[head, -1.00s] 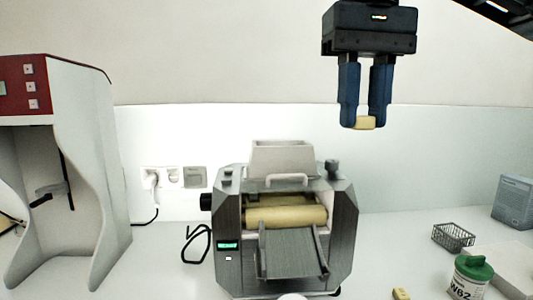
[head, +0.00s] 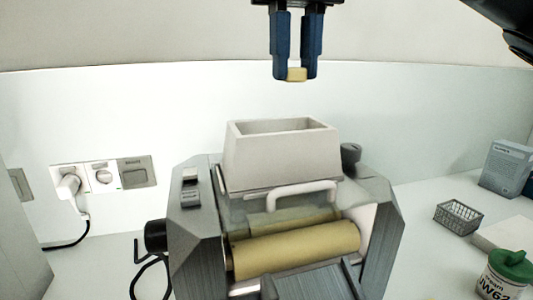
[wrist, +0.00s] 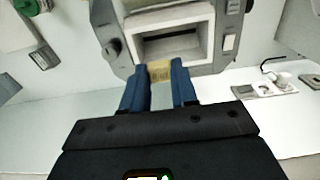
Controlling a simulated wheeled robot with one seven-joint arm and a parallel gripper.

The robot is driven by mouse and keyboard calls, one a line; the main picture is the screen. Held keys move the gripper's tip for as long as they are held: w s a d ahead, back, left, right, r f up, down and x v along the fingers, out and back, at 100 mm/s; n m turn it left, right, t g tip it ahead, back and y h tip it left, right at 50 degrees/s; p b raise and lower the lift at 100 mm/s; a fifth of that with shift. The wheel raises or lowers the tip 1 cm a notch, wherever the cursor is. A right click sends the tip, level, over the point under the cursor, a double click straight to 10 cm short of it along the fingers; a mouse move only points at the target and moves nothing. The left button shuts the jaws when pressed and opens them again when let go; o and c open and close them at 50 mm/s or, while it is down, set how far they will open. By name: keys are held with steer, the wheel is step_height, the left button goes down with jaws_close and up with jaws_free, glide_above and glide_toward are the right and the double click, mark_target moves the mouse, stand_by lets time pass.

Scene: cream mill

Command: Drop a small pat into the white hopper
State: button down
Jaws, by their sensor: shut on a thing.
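My gripper (head: 296,76) is shut on a small yellow pat (head: 296,74), held between the blue fingertips. In the head view it is above the white hopper (head: 282,160), with a clear gap between them. The hopper is open at the top and sits on the grey mill behind its yellow rollers. In the wrist view the pat (wrist: 160,70) shows between the fingertips, just beside the near rim of the hopper opening (wrist: 172,46) in the picture.
The grey mill (head: 196,235) has a white handle (head: 300,192) in front of the hopper. A wire basket (head: 459,217), a tub with a green lid (head: 505,275) and a box (head: 505,168) stand at the right. A plug and sockets (head: 104,176) are on the wall at left.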

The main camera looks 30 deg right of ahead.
steer(key=shift+f+b, duration=1.7)
steer(key=shift+f, duration=0.9)
steer(key=c, duration=0.8)
jaws_free()
steer(key=shift+r, duration=0.1)
step_height(320, 180, up, 8)
steer(key=shift+f, duration=0.15)
